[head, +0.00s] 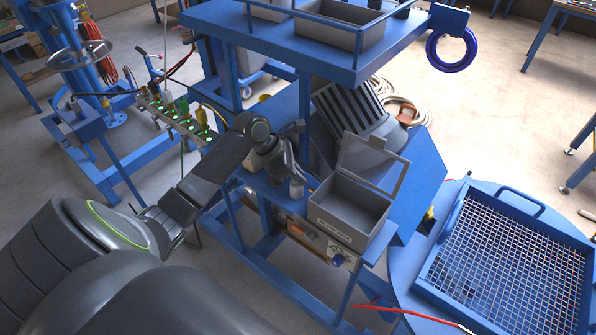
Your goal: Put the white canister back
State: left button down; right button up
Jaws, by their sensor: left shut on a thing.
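My left arm reaches in from the left to the blue machine's narrow shelf. My left gripper (293,172) points down there and is shut on the white canister (297,187). Only a small pale part of the canister shows below the fingers, just left of the grey box. It looks upright. I cannot tell whether its base touches the shelf. My right gripper is not in view.
An open grey box (349,207) with a raised lid stands right of the canister. A blue upper shelf (285,45) with grey bins overhangs behind. A blue-framed mesh grate (505,262) lies at right. A green-lit strip (176,117) stands left of the wrist.

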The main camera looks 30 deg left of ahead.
pick_arm(q)
jog(key=c, duration=1.5)
grip_release()
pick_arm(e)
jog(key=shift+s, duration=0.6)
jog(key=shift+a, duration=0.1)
pick_arm(q)
jog(key=shift+s+a+r, duration=0.15)
jog(key=shift+a+r, duration=0.05)
jog(key=shift+r, duration=0.2)
jog(key=b+v, duration=0.2)
jog(key=v, duration=0.9)
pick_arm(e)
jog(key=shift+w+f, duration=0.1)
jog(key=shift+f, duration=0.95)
pick_arm(q)
jog(key=shift+r, duration=0.1)
jog(key=shift+s, duration=0.1)
